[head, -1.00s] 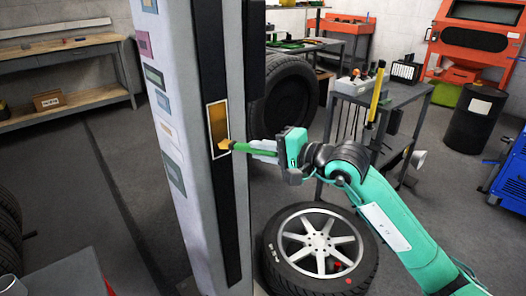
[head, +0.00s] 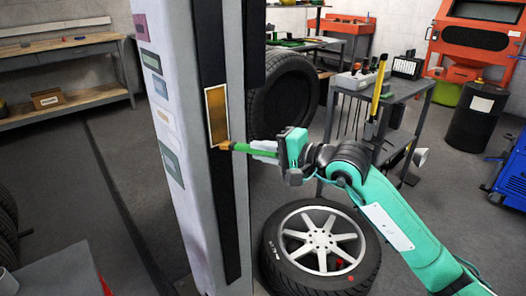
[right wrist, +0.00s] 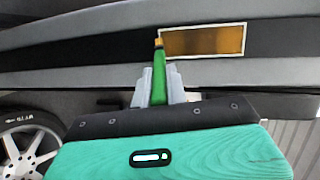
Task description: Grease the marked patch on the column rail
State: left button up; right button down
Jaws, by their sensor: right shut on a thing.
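The grey column (head: 220,190) stands upright left of centre with a black rail strip down its face. The marked patch (head: 217,115) is a white-framed rectangle on that strip, yellow-brown inside. In the right wrist view the patch (right wrist: 203,41) has an uneven brown and amber surface. My right gripper (head: 263,149) is shut on a green-handled brush (head: 243,148). The brush's yellowish tip is at the patch's lower edge in the head view and at its left end in the right wrist view (right wrist: 159,84). I cannot tell whether the tip touches. My left gripper is out of view.
A wheel with a silver rim (head: 320,240) lies on the floor below my right arm. A grey cart (head: 400,95) with tools stands behind the arm. A large tyre (head: 283,95) stands behind the column. A wooden bench (head: 60,105) is at the back left.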

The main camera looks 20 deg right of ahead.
jog(key=shift+s+d+b, duration=0.35)
jog(key=shift+s+b, duration=0.2)
jog(key=shift+s, duration=0.35)
jog(key=shift+s+d+b, duration=0.3)
jog(key=shift+s+b, duration=0.3)
jog(key=shift+s, duration=0.35)
jog(key=shift+s+d+b, duration=0.35)
jog(key=shift+s+b, duration=0.2)
jog(key=shift+s, duration=0.35)
jog(key=s+b, duration=0.1)
jog(key=s+d, duration=0.1)
jog(key=shift+s+b, duration=0.4)
